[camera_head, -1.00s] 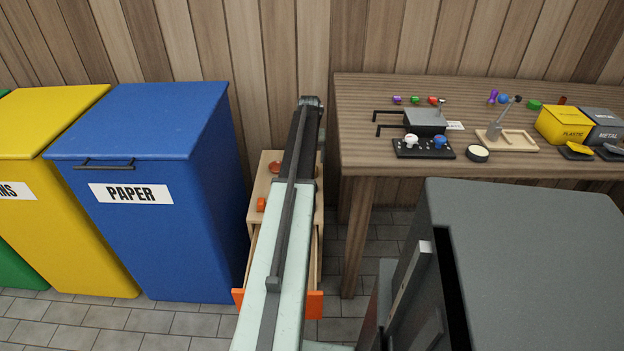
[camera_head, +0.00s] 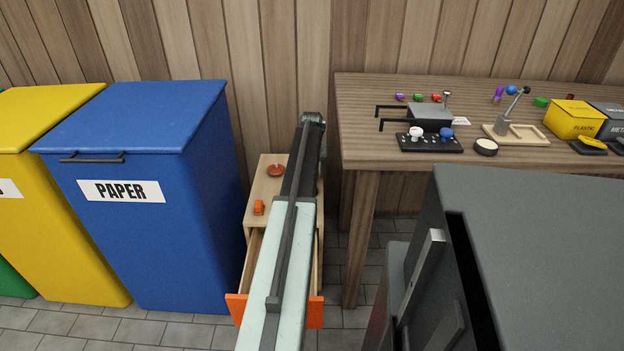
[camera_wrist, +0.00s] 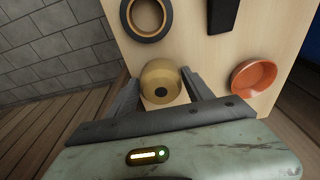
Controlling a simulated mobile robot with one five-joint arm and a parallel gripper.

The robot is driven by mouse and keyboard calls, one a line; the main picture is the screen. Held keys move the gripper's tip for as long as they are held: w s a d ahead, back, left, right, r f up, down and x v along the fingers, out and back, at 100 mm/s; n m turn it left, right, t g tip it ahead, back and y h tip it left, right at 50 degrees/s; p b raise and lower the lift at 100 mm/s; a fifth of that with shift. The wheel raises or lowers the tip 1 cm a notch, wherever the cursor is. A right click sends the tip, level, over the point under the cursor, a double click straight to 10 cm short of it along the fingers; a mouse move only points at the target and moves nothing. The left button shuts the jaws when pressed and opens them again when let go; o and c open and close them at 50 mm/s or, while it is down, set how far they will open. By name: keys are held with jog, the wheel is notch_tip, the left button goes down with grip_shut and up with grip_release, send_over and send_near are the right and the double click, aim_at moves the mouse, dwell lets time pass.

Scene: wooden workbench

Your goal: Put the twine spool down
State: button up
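In the wrist view, the twine spool (camera_wrist: 160,80) is a tan, rounded spool with a dark hole facing me. It sits between the two fingers of my gripper (camera_wrist: 162,78), whose tips appear to touch its sides. The spool is over the pale wooden top of a small drawer cabinet (camera_wrist: 205,60); I cannot tell whether its underside touches the top. In the head view, my arm covers the spool and the gripper, and part of the cabinet (camera_head: 264,188) shows beside it.
On the cabinet top are a dark ring-shaped roll (camera_wrist: 147,33), a black object (camera_wrist: 222,14) and an orange dish (camera_wrist: 253,77). An orange-fronted drawer (camera_head: 236,306) stands open. A blue paper bin (camera_head: 130,235) is left, a workbench (camera_head: 370,120) right, and a grey cabinet (camera_head: 540,230) front right.

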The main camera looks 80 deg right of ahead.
jog(key=c, duration=1.1)
notch_tip(320, 180, up, 10)
jog(key=p, duration=1)
jog(key=shift+r, duration=0.25)
